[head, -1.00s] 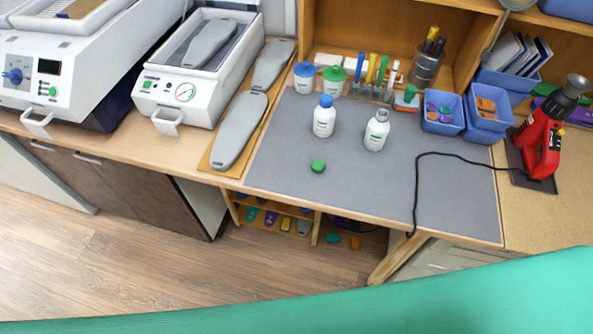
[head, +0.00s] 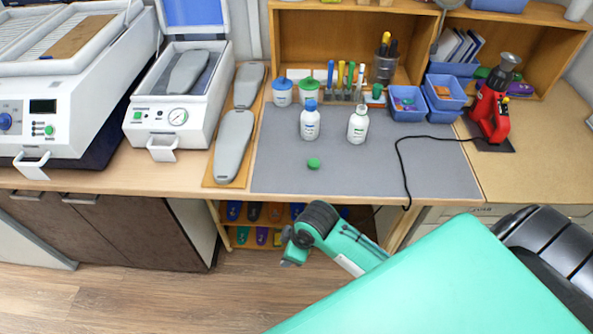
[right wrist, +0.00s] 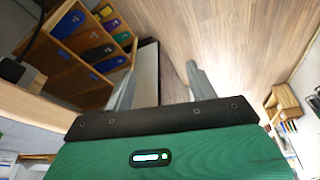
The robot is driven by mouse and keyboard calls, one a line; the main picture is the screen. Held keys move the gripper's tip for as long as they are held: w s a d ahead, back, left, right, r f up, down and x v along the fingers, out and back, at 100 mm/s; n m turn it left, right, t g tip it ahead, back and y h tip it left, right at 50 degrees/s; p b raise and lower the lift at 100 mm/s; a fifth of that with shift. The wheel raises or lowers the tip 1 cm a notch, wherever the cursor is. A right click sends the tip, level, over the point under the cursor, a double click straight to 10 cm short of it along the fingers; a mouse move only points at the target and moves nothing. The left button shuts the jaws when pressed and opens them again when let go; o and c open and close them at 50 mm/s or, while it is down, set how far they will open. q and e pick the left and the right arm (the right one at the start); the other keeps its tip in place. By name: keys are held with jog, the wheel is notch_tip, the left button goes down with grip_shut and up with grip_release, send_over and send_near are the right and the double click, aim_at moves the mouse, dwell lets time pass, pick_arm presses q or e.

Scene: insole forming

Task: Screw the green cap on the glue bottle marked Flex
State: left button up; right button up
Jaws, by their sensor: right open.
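The loose green cap (head: 313,163) lies on the grey mat near its front edge. A white bottle with an open, uncapped neck (head: 358,125) stands upright behind it to the right. A similar white bottle with a blue cap (head: 310,122) stands to its left. The bottle labels are too small to read. My right gripper (head: 294,255) is in front of the bench, below the cap in the head view, away from the cap and bottles. In the right wrist view its two fingers (right wrist: 160,90) are apart with nothing between them. My left gripper is not in view.
Blue-lidded (head: 282,92) and green-lidded (head: 309,91) jars, a pen rack (head: 345,95) and blue bins (head: 407,107) line the mat's back. A black cable (head: 405,165) crosses its right side. Grey insole forms (head: 234,147) lie left. The mat (head: 280,178) is clear around the cap.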

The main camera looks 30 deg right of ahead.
jog(key=w+r+n, duration=0.1)
jog(key=w+n, duration=0.1)
jog(key=w, duration=0.1)
notch_tip(320, 180, up, 20)
jog(key=n+g+h, duration=0.2)
jog(key=n+g, duration=0.1)
jog(key=n, duration=0.6)
send_over(313, 162)
jog(key=shift+d, duration=0.15)
pick_arm(q)
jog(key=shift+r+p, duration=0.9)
jog(key=shift+p, duration=0.05)
pick_arm(e)
notch_tip(313, 162, down, 9)
jog(key=shift+r, duration=0.1)
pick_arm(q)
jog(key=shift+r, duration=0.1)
